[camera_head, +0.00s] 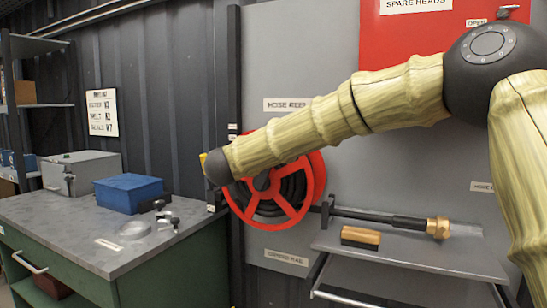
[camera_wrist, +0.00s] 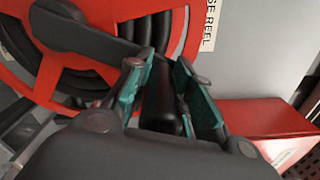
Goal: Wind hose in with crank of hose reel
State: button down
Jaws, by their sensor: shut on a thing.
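The red hose reel (camera_head: 307,190) is mounted on the grey wall panel, partly hidden behind my arm. Black hose coils show between its spokes in the wrist view (camera_wrist: 118,27). The dark crank arm (camera_wrist: 88,38) runs from the reel's hub at upper left toward my fingers. My gripper (camera_wrist: 163,64) is shut on the black crank handle (camera_wrist: 160,100), with a teal-padded finger on each side of it. In the head view the gripper and handle are hidden by my arm. A hose nozzle with a brass tip (camera_head: 437,228) lies to the right of the reel.
A grey shelf (camera_head: 440,258) below the nozzle holds a brown-and-yellow block (camera_head: 361,237). A workbench (camera_head: 60,222) at left carries a blue box (camera_head: 130,193), a grey box (camera_head: 82,172) and small parts. A red cabinet (camera_head: 410,35) hangs above. A red box (camera_wrist: 265,125) shows at right in the wrist view.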

jog(key=shift+d, duration=0.25)
jog(key=c, duration=1.2)
grip_release()
jog(key=shift+s+a, duration=0.35)
jog(key=shift+a, duration=0.05)
jog(key=v, duration=1.1)
jog(key=shift+d, duration=0.1)
